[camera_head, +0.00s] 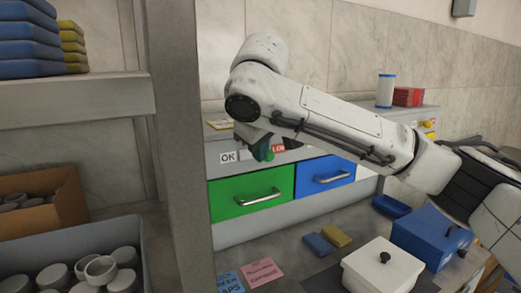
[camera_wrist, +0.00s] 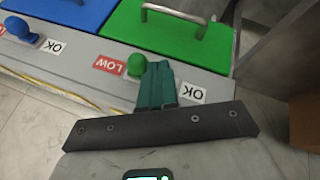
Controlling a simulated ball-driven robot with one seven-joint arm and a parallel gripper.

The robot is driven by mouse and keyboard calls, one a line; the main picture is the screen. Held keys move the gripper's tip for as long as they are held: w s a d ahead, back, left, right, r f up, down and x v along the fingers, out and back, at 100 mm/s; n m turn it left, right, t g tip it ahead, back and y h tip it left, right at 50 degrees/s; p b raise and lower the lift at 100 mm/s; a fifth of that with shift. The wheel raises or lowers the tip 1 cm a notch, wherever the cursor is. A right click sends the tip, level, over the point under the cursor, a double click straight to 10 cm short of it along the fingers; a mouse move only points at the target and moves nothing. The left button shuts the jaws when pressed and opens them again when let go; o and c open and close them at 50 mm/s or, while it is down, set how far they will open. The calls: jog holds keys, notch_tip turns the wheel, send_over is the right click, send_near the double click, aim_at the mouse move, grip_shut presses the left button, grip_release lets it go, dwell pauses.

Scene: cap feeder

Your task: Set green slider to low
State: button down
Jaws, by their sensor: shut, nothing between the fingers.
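The green slider knob (camera_wrist: 137,66) sits on the grey panel below the green drawer (camera_wrist: 165,32) in the wrist view, right beside its red LOW label (camera_wrist: 109,65). Its white OK label (camera_wrist: 192,93) lies on the other side of my fingers. My gripper (camera_wrist: 159,68) is shut and empty, with its teal fingertips close against the knob on the OK side; I cannot tell whether they touch. In the head view my gripper (camera_head: 259,150) is at the panel above the green drawer (camera_head: 251,193), between the OK label (camera_head: 228,156) and the LOW label (camera_head: 278,149).
The blue slider knob (camera_wrist: 20,29) with its own OK label (camera_wrist: 53,46) is farther along the panel. A shelf post (camera_head: 184,140) stands left of the drawers. A white lidded box (camera_head: 383,270) and a blue box (camera_head: 432,235) stand at front right.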

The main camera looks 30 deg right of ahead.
jog(key=a+b+v, duration=0.2)
jog(key=v, duration=0.9)
jog(key=a+f+y, duration=0.4)
jog(key=f, duration=0.9)
jog(key=a+f+y, duration=0.3)
jog(key=a+f, duration=0.1)
jog(key=f, duration=1)
jog(key=s+d+f+m, duration=0.1)
jog(key=s+f, duration=0.5)
jog(key=f, duration=0.2)
jog(key=s+d+f+m+g+h, duration=0.1)
jog(key=s+d+f, duration=0.1)
jog(key=s+f, duration=0.5)
jog(key=s+d+f+m+g, duration=0.1)
jog(key=s+d+f+m, duration=0.1)
jog(key=s+f, duration=0.5)
notch_tip(320, 180, down, 4)
jog(key=shift+r, duration=0.1)
jog(key=s+d+f+g+h, duration=0.1)
jog(key=s+d+f, duration=0.2)
jog(key=s, duration=0.5)
jog(key=s+d+f+g+h, duration=0.2)
jog(key=s+d+f, duration=0.1)
jog(key=s, duration=0.6)
jog(key=shift+d+f+m, duration=0.3)
jog(key=shift+d+f, duration=0.05)
jog(key=shift+d, duration=0.4)
